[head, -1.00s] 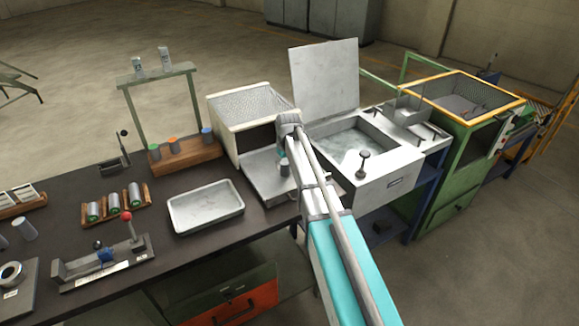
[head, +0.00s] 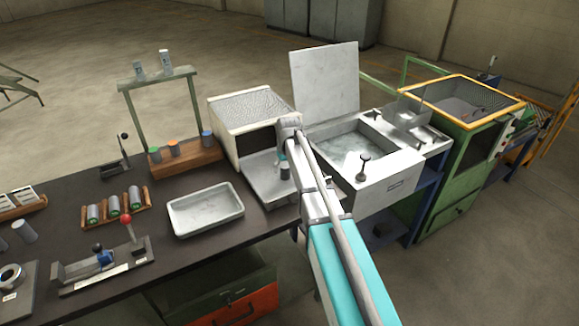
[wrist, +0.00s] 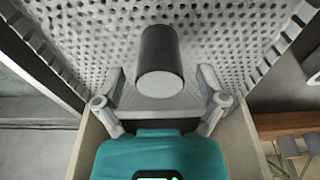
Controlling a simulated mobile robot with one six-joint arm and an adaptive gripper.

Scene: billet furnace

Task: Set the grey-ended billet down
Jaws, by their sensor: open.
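The grey-ended billet (wrist: 160,52) shows in the wrist view as a dark cylinder with a pale grey end face towards the camera. It is against a pale perforated surface (wrist: 90,45). My gripper (wrist: 160,82) is open, with one finger on each side of the billet's near end. A visible gap separates each finger from the billet. In the head view my arm reaches to the front of the white furnace box (head: 250,110), and its own end hides the fingers. I cannot make out the billet for certain there.
A pale shallow tray (head: 205,208) lies left of the furnace. A wooden rack (head: 187,157) with several colour-topped billets stands behind it. A white basin unit (head: 385,180) with a raised lid stands close to the right of my arm.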

